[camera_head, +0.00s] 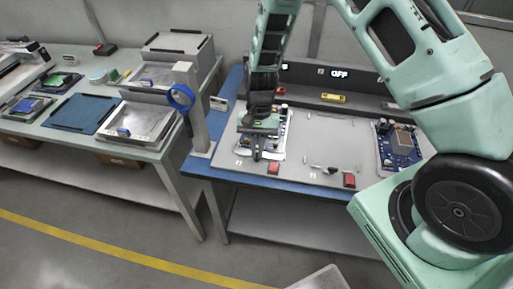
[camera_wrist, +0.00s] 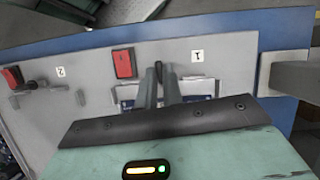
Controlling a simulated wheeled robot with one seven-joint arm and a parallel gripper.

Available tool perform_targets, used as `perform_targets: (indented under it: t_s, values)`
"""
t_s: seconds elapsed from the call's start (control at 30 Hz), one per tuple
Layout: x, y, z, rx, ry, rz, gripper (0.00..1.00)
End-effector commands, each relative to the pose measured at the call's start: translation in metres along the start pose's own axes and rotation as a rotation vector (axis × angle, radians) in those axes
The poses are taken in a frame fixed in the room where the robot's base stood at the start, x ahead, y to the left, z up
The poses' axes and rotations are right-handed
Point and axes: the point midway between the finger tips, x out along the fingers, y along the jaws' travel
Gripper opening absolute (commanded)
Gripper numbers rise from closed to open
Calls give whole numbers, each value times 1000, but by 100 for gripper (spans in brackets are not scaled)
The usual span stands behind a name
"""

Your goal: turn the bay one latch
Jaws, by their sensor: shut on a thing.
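The bay one latch (camera_wrist: 159,70) shows as a small dark piece between my fingertips in the wrist view, beside the label "1" (camera_wrist: 196,56). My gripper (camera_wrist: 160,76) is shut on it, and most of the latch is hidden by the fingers. In the head view my gripper (camera_head: 257,154) is low over the front edge of the bay one board (camera_head: 277,138), at the left of the grey fixture plate (camera_head: 318,136). The angle of the latch cannot be told.
A red block (camera_wrist: 124,63) sits close beside my fingers. Bay two holds a blue board (camera_head: 400,145) at the right, with its own red block (camera_head: 349,180). A grey post (camera_head: 195,110) with a blue ring (camera_head: 181,97) stands left of my gripper.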

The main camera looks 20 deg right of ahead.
Motion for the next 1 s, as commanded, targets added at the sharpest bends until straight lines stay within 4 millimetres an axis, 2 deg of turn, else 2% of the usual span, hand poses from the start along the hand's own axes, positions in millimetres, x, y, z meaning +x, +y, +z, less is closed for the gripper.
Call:
perform_targets:
  t_s: [0.3, 0.8, 0.9, 1.0]
  values:
    - [-2, 0, -1, 98, 4, -44, 0]
    - [-2, 0, -2, 115, 5, -51, 0]
    - [-2, 0, -1, 115, 5, -51, 30]
    - [-1, 1, -1, 114, 4, -50, 30]
